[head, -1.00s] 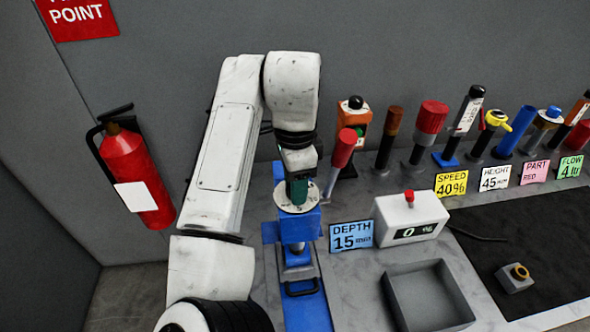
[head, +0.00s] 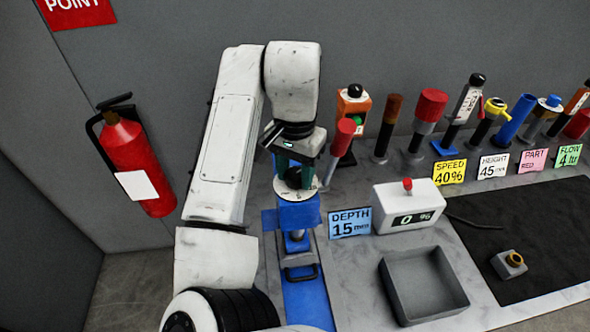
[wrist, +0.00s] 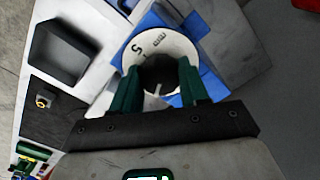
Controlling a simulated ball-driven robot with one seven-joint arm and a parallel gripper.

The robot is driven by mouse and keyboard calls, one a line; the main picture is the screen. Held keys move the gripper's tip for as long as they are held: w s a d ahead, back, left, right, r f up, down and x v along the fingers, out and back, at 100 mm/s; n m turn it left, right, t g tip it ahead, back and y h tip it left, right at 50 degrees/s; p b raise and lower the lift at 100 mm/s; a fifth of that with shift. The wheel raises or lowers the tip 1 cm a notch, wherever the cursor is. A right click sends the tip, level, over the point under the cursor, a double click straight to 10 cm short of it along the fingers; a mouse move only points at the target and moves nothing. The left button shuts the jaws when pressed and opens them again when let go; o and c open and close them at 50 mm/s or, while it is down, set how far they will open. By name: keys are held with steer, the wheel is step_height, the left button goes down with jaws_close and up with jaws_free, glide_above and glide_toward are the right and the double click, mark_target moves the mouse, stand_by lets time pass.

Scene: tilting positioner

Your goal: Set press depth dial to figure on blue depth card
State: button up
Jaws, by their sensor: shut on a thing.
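The blue depth card (head: 350,223) reads "DEPTH 15 mm" and stands on the bench right of the blue press (head: 299,215). The press depth dial (wrist: 140,55) is a white ring with a dark knob in its middle, on top of the press. A "5" and other marks show on the ring in the wrist view; the rest of its scale is hidden. My gripper (wrist: 158,82) has green fingers on both sides of the dark knob and is shut on it.
A grey open tray (head: 424,285) and a white box with a red button and a "0 %" display (head: 409,207) stand right of the press. A red-topped lever (head: 342,140) rises close behind my gripper. Several tools line the back.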

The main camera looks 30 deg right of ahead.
mark_target(295, 174)
steer(key=shift+r+n, duration=0.1)
steer(key=shift+n, duration=0.4)
steer(key=o, duration=1.1)
steer(key=shift+c, duration=0.2)
step_height(295, 174, up, 11)
steer(key=shift+b, duration=0.45)
steer(key=shift+f, duration=0.2)
